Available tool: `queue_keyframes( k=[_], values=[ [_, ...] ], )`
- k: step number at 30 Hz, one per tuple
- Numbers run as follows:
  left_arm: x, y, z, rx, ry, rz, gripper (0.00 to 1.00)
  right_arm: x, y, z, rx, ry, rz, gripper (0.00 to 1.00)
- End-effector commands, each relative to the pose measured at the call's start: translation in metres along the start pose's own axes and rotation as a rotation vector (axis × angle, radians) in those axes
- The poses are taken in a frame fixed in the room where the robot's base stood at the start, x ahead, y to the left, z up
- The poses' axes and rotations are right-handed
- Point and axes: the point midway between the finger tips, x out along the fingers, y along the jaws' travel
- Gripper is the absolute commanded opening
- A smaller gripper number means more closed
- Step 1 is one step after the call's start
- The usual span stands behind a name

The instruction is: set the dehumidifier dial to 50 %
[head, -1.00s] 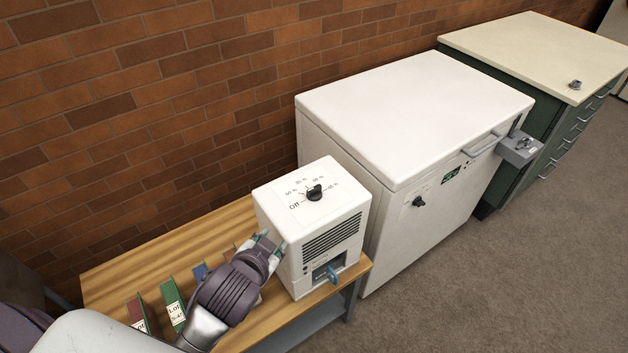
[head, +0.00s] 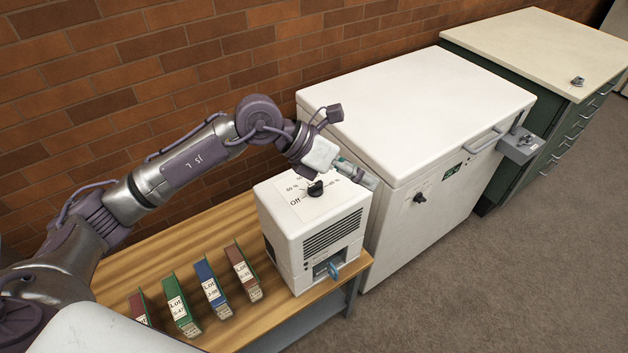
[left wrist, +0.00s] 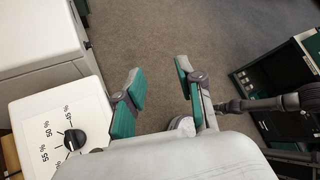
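The white dehumidifier (head: 285,222) stands on a wooden bench, with a black dial (head: 315,189) on its top. The dial also shows in the left wrist view (left wrist: 74,139), beside printed 45 %, 50 % and 55 % marks. I cannot tell exactly which mark it points to. My left gripper (head: 366,178) is above the back right part of the dehumidifier, past the dial and apart from it. It hides some of the scale marks in the head view. In the left wrist view its fingers (left wrist: 160,72) are spread and empty. My right gripper is not in view.
Several labelled binders (head: 212,291) stand on the bench (head: 168,262) left of the dehumidifier. A white chest freezer (head: 420,110) stands close on its right, and a brick wall (head: 120,110) runs behind. A green drawer cabinet (head: 540,50) is beyond. The carpet in front is clear.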

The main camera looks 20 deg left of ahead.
Motion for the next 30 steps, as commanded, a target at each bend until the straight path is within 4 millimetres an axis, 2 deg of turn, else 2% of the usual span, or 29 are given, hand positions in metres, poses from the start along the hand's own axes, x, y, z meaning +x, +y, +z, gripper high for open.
queue_keyframes(
  k=[1, 4, 6, 8, 11, 17, 30],
  values=[
    [-0.017, 0.029, -0.005, 0.04, 0.089, 0.122, 0.38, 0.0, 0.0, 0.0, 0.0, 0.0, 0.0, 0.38],
    [-0.051, 0.075, -0.017, 0.073, 0.245, 0.325, 0.38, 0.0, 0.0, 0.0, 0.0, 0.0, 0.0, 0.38],
    [-0.072, 0.096, -0.022, 0.077, 0.317, 0.426, 0.38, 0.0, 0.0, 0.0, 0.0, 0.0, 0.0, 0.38],
    [-0.086, 0.107, -0.024, 0.074, 0.359, 0.485, 0.38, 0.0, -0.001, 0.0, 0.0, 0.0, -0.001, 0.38],
    [-0.095, 0.117, -0.028, 0.069, 0.392, 0.529, 0.38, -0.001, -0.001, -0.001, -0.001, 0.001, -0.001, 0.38],
    [-0.078, 0.128, -0.036, 0.067, 0.398, 0.53, 0.38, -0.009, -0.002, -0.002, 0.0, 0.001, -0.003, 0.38],
    [-0.007, 0.172, -0.067, 0.067, 0.397, 0.528, 0.38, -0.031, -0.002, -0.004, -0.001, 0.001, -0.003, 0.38]
  ],
)
